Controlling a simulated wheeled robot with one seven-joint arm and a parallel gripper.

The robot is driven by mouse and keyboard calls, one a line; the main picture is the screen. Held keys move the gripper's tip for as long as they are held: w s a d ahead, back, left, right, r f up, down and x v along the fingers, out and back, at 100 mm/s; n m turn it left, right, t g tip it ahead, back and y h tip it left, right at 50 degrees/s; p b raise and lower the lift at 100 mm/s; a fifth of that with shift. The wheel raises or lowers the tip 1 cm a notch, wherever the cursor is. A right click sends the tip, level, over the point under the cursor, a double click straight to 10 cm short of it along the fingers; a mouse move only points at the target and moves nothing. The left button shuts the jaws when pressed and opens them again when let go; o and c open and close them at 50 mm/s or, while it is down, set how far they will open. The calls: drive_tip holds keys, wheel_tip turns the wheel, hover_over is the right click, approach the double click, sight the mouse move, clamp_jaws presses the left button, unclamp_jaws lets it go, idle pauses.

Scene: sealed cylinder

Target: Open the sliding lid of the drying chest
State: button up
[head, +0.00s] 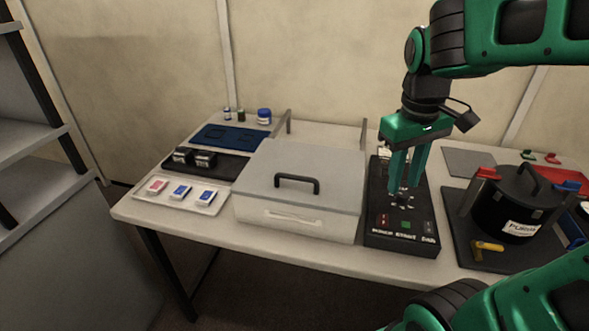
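The drying chest (310,225) is a white box on the table, left of the middle. Its flat grey sliding lid (265,165) covers the top, and a black bar handle (297,179) stands near the lid's front edge. Two grey rails (364,130) stick out behind the chest. My gripper (403,193) points down over a black control panel to the right of the chest, apart from the lid handle. Its green fingers look spread, with nothing seen between them. The inside of the chest is hidden.
The black panel (402,226) has red and green buttons. A black pot (507,202) with red and blue clips stands on a dark base at right. A white tray (150,203) with cards, a black tray (225,168) and a blue mat (231,137) lie left of the chest.

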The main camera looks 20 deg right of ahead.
drive_tip(key=w+a+r+n, duration=0.4)
drive_tip(key=w+a+n, duration=0.2)
drive_tip(key=w+a, duration=0.25)
drive_tip(key=n+t, duration=0.1)
drive_tip(key=n, duration=0.4)
approach(295, 177)
drive_tip(key=f, duration=0.5)
drive_tip(key=w+d+f, duration=0.1)
drive_tip(key=f, duration=0.1)
drive_tip(key=shift+f, duration=0.3)
clamp_jaws()
